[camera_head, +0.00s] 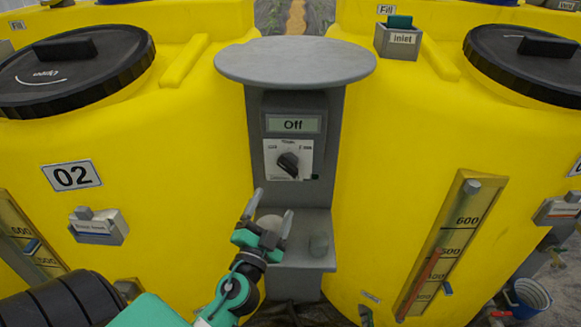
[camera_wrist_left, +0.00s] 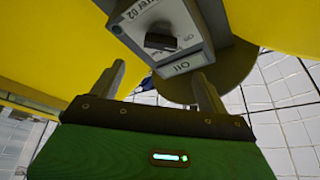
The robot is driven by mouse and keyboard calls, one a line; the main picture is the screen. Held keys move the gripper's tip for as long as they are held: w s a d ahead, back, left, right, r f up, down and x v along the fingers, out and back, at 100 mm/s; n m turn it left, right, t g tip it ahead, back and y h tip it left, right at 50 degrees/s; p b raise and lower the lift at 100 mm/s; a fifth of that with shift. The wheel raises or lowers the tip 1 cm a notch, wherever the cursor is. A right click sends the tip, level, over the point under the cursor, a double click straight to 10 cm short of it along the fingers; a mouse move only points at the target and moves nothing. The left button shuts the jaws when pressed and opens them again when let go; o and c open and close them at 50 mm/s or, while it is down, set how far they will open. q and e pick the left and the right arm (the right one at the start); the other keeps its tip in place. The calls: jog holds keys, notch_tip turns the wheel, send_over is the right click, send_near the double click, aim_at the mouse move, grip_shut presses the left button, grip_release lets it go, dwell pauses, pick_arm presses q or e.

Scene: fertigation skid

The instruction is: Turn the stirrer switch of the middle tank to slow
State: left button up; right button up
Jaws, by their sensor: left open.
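The stirrer switch is a dark rotary knob (camera_head: 288,163) on a white plate on the grey post, beneath a display (camera_head: 293,124) reading "Off". The knob's pointer tilts up to the left. In the left wrist view the knob (camera_wrist_left: 160,41) appears inverted, with "02" legible on its label. The yellow tank marked 02 (camera_head: 115,225) stands left of the post. My left gripper (camera_head: 271,212) is open and empty, below the knob and apart from it. Its two fingers also show in the wrist view (camera_wrist_left: 160,78). My right gripper is out of view.
Another yellow tank (camera_head: 400,150) closes in on the right, with a level gauge (camera_head: 440,245). Free room lies directly before the switch plate.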

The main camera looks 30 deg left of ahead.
aim_at(287, 170)
pick_arm(q)
jog(key=p+x, duration=0.5)
jog(key=x, duration=0.6)
jog(key=shift+w+a+r, duration=0.15)
jog(key=shift+w+r, duration=0.05)
jog(key=shift+w, duration=0.05)
jog(key=shift+w+a, duration=0.1)
jog(key=shift+w, duration=0.25)
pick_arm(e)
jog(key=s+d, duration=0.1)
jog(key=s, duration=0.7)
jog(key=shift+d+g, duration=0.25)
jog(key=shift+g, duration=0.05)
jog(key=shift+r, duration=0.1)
pick_arm(q)
jog(key=c, duration=1)
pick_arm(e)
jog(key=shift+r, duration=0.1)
